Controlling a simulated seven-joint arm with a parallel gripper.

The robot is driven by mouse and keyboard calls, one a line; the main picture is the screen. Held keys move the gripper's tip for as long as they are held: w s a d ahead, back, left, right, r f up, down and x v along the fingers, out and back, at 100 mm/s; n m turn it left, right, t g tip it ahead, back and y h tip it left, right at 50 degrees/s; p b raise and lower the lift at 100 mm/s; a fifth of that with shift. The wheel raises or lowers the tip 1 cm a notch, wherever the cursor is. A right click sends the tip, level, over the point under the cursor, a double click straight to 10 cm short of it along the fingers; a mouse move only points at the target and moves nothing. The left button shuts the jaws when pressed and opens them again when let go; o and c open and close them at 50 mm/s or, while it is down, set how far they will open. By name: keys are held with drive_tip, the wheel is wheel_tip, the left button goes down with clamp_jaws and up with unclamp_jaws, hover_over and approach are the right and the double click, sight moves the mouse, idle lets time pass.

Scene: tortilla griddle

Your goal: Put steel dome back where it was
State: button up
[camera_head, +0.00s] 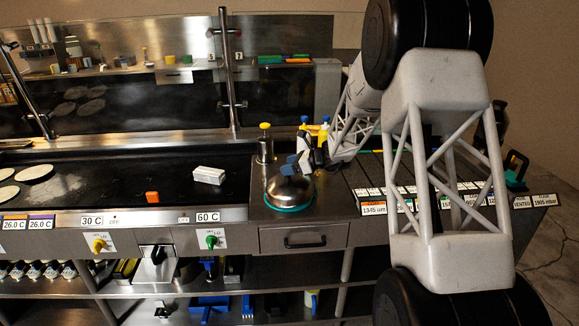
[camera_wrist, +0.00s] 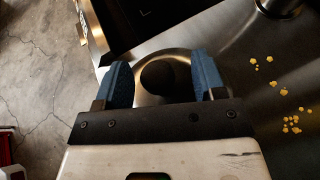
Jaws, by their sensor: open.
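The steel dome (camera_head: 290,188) sits on the steel counter to the right of the griddle, with a teal ring showing around its base. My gripper (camera_head: 299,164) is right above the dome's top. In the wrist view, the dome (camera_wrist: 151,96) shows between the blue fingers of my gripper (camera_wrist: 164,84). Its dark round knob (camera_wrist: 165,77) lies between the two fingers, with a gap on each side. The gripper is open. The lower part of the dome is hidden by the gripper body in the wrist view.
A steel canister with a yellow knob (camera_head: 265,143) stands just behind the dome. The griddle (camera_head: 110,190) holds tortillas (camera_head: 34,172), an orange block (camera_head: 152,197) and a white block (camera_head: 209,175). Yellow crumbs (camera_wrist: 291,123) lie on the counter. A row of labels (camera_head: 450,199) lines the right edge.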

drive_tip(key=shift+r, duration=0.1)
drive_tip(key=shift+r, duration=0.4)
drive_tip(key=v, duration=1.2)
drive_tip(key=shift+f, duration=0.1)
drive_tip(key=shift+s, duration=0.1)
